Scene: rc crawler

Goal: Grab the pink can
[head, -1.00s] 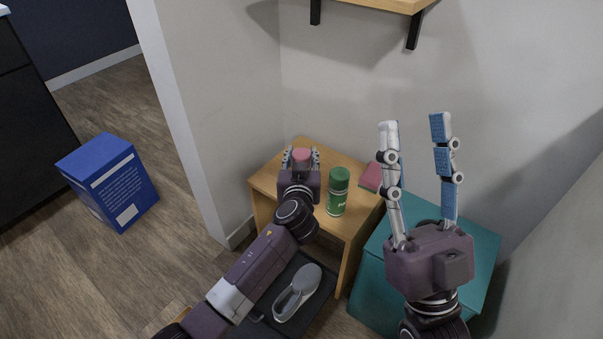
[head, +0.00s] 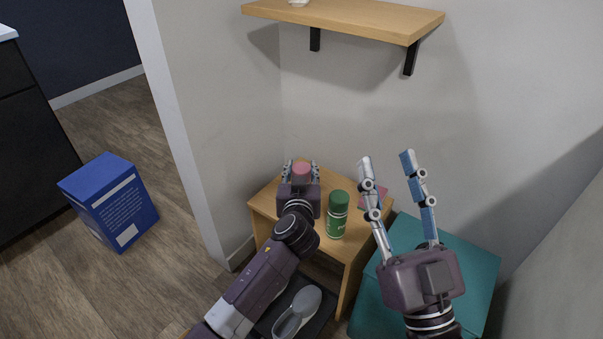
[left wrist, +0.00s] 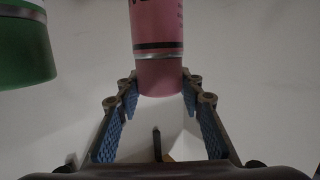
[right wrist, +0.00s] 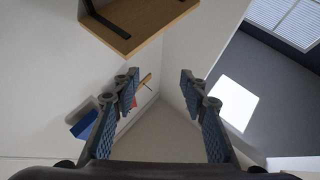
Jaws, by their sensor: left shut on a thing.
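The pink can (head: 301,174) is at the back of the small wooden table in the head view. My left gripper (head: 301,170) is shut on it, with a finger on each side. In the left wrist view the pink can (left wrist: 160,50) sits between the fingertips (left wrist: 160,84). I cannot tell whether it touches the tabletop. My right gripper (head: 386,157) is open and empty, in the air to the right of the table. Its spread fingers also show in the right wrist view (right wrist: 158,74).
A green can (head: 338,215) stands on the wooden table (head: 318,241), right of the pink can. A pink flat item (head: 381,193) lies at its right edge. A teal box (head: 470,262) is to the right, a shelf (head: 350,17) above, a blue box (head: 110,202) on the floor.

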